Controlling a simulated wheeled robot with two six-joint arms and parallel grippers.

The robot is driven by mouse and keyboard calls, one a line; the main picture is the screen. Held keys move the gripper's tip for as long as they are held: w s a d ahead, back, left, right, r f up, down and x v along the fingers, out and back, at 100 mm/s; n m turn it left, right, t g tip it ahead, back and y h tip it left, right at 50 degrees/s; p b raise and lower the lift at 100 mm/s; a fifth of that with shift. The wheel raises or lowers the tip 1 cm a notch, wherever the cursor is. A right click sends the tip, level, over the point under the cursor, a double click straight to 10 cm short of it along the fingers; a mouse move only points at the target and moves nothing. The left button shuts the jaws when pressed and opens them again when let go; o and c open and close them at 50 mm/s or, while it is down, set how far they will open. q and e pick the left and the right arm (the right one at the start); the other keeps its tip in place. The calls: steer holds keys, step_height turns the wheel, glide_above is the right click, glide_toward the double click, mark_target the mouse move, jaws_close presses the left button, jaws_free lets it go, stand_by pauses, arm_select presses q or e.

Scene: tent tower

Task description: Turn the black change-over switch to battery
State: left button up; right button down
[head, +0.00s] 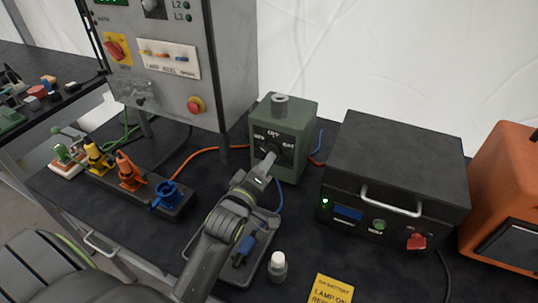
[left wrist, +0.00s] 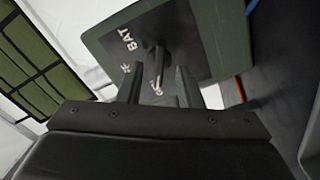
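The black change-over switch (head: 270,147) is on the front of a green box (head: 291,118) marked OFF at the top and BAT at the right. My left gripper (head: 266,163) is right in front of it and covers part of it in the head view. In the left wrist view the switch handle (left wrist: 160,68) stands between my two fingers (left wrist: 158,88), which are apart with gaps beside the handle. Whether a finger touches it, and which mark the handle points to, I cannot tell. My right gripper is not in view.
A black power unit (head: 392,165) with a lit green lamp stands right of the green box. A grey control panel (head: 180,60) rises at the left. Coloured plugs (head: 128,172), a small white-capped bottle (head: 278,265) and a yellow card (head: 330,290) are on the dark table.

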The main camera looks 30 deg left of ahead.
arm_select(q)
steer(key=shift+w+a, duration=0.1)
steer(key=shift+w, duration=1.45)
jaws_close()
